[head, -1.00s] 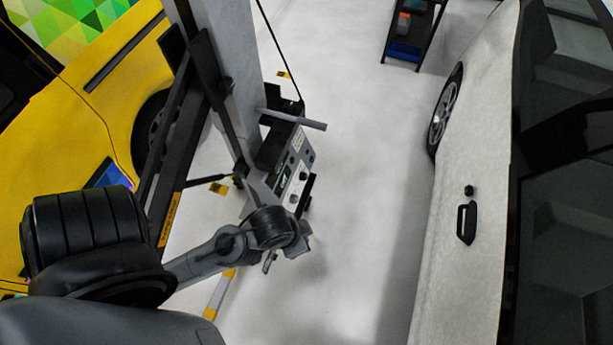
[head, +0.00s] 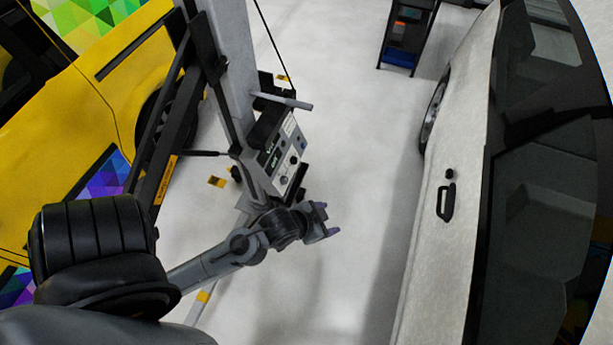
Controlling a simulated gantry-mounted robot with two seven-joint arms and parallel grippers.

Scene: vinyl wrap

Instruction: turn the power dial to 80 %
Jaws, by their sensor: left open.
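The control box (head: 285,152) has a sloped face with a small lit display (head: 274,158) and several dark knobs. A black knob (head: 293,160) on its right part may be the power dial; its setting is too small to read. My left gripper (head: 329,219) is open and empty, below and to the right of the box in the picture. Its fingers point right, away from the box face, and touch nothing. My right gripper is out of view.
A grey post (head: 232,60) with dark arms stands behind the box, beside a yellow vehicle (head: 50,150). A white car (head: 425,230) is on the right. A dark shelf cart (head: 408,35) stands at the back. The floor between is clear.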

